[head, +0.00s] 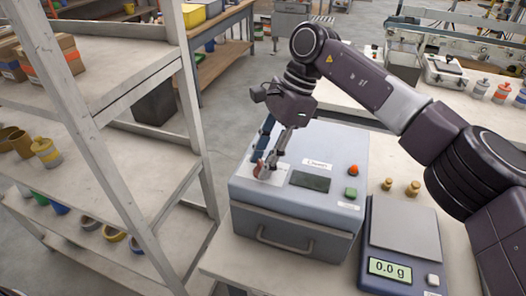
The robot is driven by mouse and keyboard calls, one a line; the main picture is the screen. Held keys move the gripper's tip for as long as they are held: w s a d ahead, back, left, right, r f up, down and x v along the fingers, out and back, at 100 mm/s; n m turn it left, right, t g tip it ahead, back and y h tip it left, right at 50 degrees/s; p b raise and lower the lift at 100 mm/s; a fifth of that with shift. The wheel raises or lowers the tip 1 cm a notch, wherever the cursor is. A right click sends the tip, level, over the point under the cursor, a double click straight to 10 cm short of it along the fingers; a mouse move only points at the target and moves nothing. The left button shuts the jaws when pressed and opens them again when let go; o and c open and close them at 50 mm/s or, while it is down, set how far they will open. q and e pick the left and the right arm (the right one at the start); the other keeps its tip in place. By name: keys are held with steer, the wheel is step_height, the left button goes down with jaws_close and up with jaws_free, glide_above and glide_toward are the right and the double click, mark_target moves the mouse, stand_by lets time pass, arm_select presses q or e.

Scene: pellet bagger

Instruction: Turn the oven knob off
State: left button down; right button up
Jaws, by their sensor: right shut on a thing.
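The oven (264,218) is a grey-blue box on the table, with a front handle, a dark display, and orange and green buttons on its top. My right gripper (266,164) reaches down to the left part of the oven's top. Its fingers are shut on the oven knob (260,170), a small reddish part on a pale plate. The fingers hide much of the knob, and I cannot read its setting. My left gripper is not in view.
A scale (402,237) reading 0.0 g stands right of the oven, with small brass weights (412,188) behind it. A shelf rack (110,150) with cups and boxes stands close on the left. Bottles (501,93) stand on the table at the back right.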

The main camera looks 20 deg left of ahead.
steer(key=shift+w+r+n+g+h+p, duration=0.15)
steer(key=shift+n+h+p, duration=0.15)
steer(key=shift+n+p, duration=0.5)
steer(key=shift+n+g+h+p, duration=0.15)
steer(key=shift+n+h+p, duration=0.25)
steer(key=shift+n, duration=0.7)
steer(key=o, duration=1.2)
steer(key=shift+c, duration=0.2)
steer(key=shift+f, duration=0.2)
